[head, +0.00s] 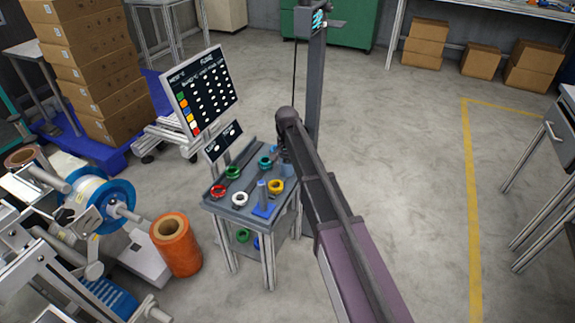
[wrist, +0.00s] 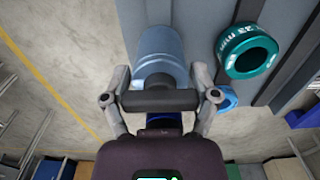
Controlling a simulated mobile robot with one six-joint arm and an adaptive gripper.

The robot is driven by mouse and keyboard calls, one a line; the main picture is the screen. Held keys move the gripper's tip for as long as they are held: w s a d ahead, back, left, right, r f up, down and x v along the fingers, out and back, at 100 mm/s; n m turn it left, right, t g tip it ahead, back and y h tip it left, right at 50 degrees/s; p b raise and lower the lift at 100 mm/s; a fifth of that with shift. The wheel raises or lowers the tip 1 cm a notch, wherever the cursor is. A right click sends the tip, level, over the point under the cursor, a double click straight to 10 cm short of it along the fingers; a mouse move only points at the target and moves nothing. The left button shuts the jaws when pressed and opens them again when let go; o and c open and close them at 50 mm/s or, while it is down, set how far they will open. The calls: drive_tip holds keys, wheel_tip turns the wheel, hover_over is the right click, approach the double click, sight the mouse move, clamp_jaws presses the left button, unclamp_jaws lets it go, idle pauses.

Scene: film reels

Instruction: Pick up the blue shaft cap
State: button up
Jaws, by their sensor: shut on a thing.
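In the wrist view my gripper (wrist: 161,99) is shut. A dark bar lies across between its fingers, and a pale blue cylinder, the blue shaft cap (wrist: 160,55), shows at that bar. I cannot see exactly where the fingers touch it. Darker blue shows below the bar. In the head view my arm hides most of the gripper, at the right side of the small table (head: 215,208). A teal ring (wrist: 247,52) lies on the table at the right in the wrist view. A pale blue ring (wrist: 228,98) is partly hidden beside my gripper.
Red (head: 218,191), white (head: 240,199), green (head: 233,172) and yellow (head: 276,187) rings lie on the table. A tilted sign board (head: 202,90) stands behind. The floor right of my arm is clear.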

sight(287, 156)
drive_tip(key=shift+r, duration=0.1)
wheel_tip(287, 156, up, 3)
drive_tip(key=p, duration=0.3)
drive_tip(key=shift+r, duration=0.1)
drive_tip(key=s+d+p, duration=0.1)
drive_tip(key=s+d, duration=0.1)
drive_tip(key=s, duration=0.5)
drive_tip(key=s+d+r+p, duration=0.1)
drive_tip(key=s+d, duration=0.2)
drive_tip(key=s, duration=0.5)
drive_tip(key=shift+r, duration=0.25)
drive_tip(key=shift+s, duration=0.15)
